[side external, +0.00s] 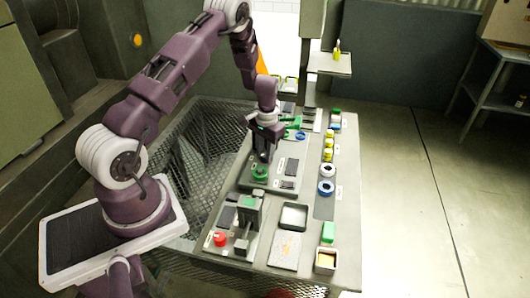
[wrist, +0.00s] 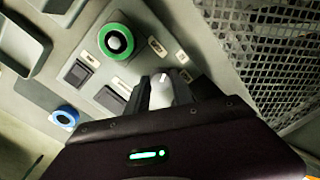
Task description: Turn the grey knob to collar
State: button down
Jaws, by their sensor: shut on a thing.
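The grey knob (wrist: 161,90) is in the wrist view, just beyond my gripper's body, with a dark finger on each side. My gripper (wrist: 172,92) is shut on this knob, low at the panel. The knob's lower part is hidden by my gripper's body. In the side view my gripper (side external: 262,156) points down onto the panel, just behind a green ring, and hides the knob there. The green ring (wrist: 104,36), around a dark round piece with a pale centre, is above left of the knob in the wrist view. A collar mark cannot be made out.
A blue ring (wrist: 65,117) lies left of my gripper in the wrist view. Dark switches and small labels surround the knob. In the side view a red button (side external: 220,239) and an upright fixture (side external: 248,210) stand nearer on the bench. Mesh (side external: 190,150) lies left of the panel.

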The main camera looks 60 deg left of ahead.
jog(key=n, duration=0.6)
jog(key=shift+n, duration=0.3)
dwell(0.4)
jog(key=c, duration=1.1)
grip_release()
notch_tip(320, 180, up, 7)
jog(key=shift+w+d+r, duration=0.1)
jog(key=shift+w, duration=0.05)
